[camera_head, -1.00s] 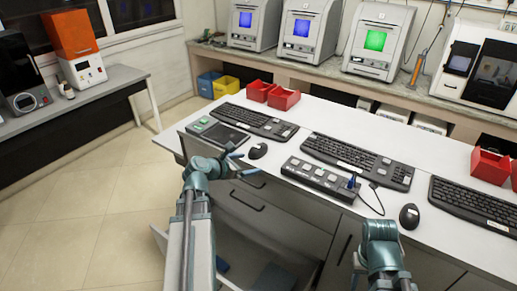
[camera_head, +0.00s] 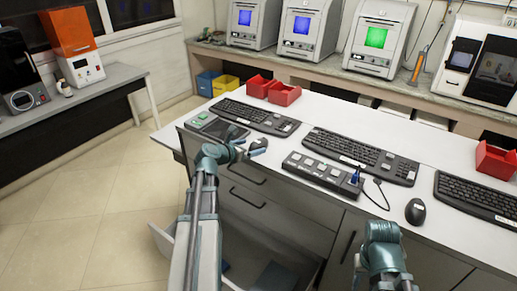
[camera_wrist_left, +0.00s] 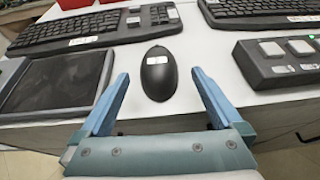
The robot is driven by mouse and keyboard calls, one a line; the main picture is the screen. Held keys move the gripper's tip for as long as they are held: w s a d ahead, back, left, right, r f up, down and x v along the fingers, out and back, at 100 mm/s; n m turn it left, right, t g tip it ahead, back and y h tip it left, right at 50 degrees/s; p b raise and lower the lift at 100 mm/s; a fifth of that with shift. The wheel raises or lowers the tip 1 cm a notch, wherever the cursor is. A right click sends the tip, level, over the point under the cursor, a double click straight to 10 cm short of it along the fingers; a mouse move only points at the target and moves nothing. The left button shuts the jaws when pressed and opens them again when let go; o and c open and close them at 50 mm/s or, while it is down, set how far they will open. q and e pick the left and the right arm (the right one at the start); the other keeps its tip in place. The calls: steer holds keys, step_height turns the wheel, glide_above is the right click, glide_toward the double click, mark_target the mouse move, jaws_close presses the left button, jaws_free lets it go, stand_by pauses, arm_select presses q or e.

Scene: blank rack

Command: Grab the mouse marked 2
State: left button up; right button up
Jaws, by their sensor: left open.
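A black computer mouse (camera_wrist_left: 158,88) with a small white label lies on the white table, and it also shows in the head view (camera_head: 259,142). The label is too small to read. My left gripper (camera_wrist_left: 160,74) is open. In the left wrist view its two blue fingers frame the mouse, one on each side, with clear gaps; nothing is held. In the head view the left gripper (camera_head: 242,147) is at the table's front edge beside this mouse, partly covering it. A second black mouse (camera_head: 415,211) lies further right. My right arm shows at lower right, but its fingers do not.
Keyboards (camera_head: 258,117) stand behind the near mouse. A dark pad (camera_wrist_left: 55,83) lies to its left and a grey button box (camera_wrist_left: 284,58) to its right. Red bins (camera_head: 284,94) stand further back. Drawers are below the table edge; one low drawer (camera_head: 165,238) is open.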

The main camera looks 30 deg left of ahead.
mark_target(254, 145)
arm_select(q)
steer(key=shift+w, duration=0.1)
steer(key=b+x, duration=0.2)
steer(key=x, duration=0.3)
steer(key=shift+w+a, duration=0.15)
steer(key=c, duration=1.4)
